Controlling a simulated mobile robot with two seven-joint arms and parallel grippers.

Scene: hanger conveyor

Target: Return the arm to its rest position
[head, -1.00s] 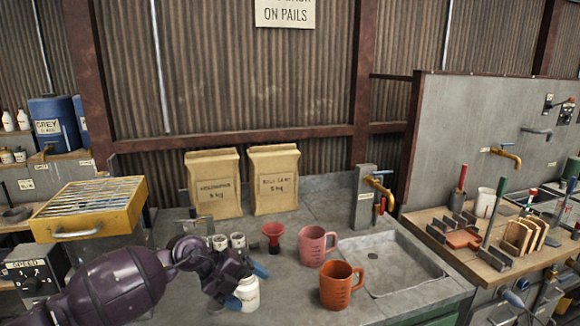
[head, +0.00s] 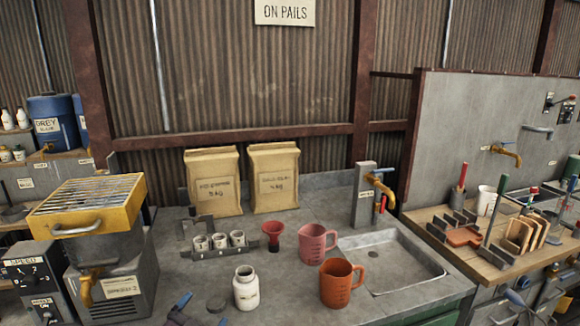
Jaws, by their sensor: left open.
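My left gripper (head: 203,311) shows only in part at the bottom edge of the head view, its blue fingertips spread apart. Nothing shows between the tips. The rest of my left arm is out of the picture. A white bottle (head: 246,289) with an open top stands upright on the counter, to the right of the gripper and apart from it. My right gripper is not in view.
An orange mug (head: 337,285), a pink mug (head: 313,245) and a red funnel (head: 273,235) stand near the sink (head: 390,262). A rack (head: 245,249) holds small white cups. A yellow grated machine (head: 90,205) stands left. Two paper bags (head: 213,182) are at the back.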

